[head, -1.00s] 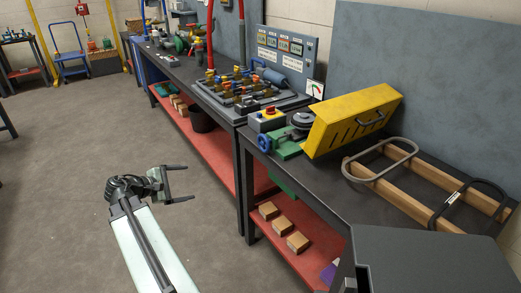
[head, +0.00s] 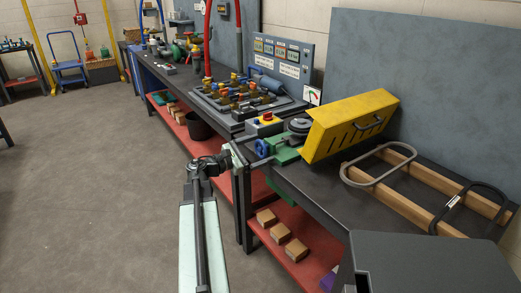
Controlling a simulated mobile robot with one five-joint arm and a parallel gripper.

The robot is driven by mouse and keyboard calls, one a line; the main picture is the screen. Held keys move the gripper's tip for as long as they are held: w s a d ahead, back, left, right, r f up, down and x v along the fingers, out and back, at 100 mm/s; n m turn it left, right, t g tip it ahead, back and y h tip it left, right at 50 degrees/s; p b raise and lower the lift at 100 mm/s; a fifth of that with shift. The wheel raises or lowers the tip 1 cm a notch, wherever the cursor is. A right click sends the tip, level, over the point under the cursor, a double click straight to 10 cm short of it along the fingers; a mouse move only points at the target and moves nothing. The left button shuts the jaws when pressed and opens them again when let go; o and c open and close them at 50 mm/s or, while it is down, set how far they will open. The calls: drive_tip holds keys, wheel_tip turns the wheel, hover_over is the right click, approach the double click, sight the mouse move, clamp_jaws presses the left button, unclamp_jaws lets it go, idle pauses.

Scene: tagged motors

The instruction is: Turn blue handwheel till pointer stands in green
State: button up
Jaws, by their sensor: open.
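The blue handwheel (head: 261,147) sits on the left end of a green-based machine (head: 286,156) at the near bench's left edge. A small dial (head: 313,95) with a green sector and a pointer stands behind the machine; it is too small to read where the pointer stands. My gripper (head: 256,159) is open at the bench edge, just below and left of the handwheel. Its fingers reach toward the handwheel, and I cannot tell whether they touch it. Part of the wheel's lower side is hard to make out.
A yellow slotted cover (head: 350,122) rises right of the wheel. A valve manifold (head: 240,95) lies on the farther bench. Wooden beams (head: 405,205) and metal loops lie right. Floor at left is clear.

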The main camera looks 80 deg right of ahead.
drive_tip(key=shift+s+d, duration=0.15)
drive_tip(key=shift+s, duration=0.05)
drive_tip(key=c, duration=1.4)
drive_tip(key=shift+o, duration=0.2)
drive_tip(key=m, duration=0.3)
drive_tip(key=o, duration=1.4)
drive_tip(key=shift+c, duration=0.2)
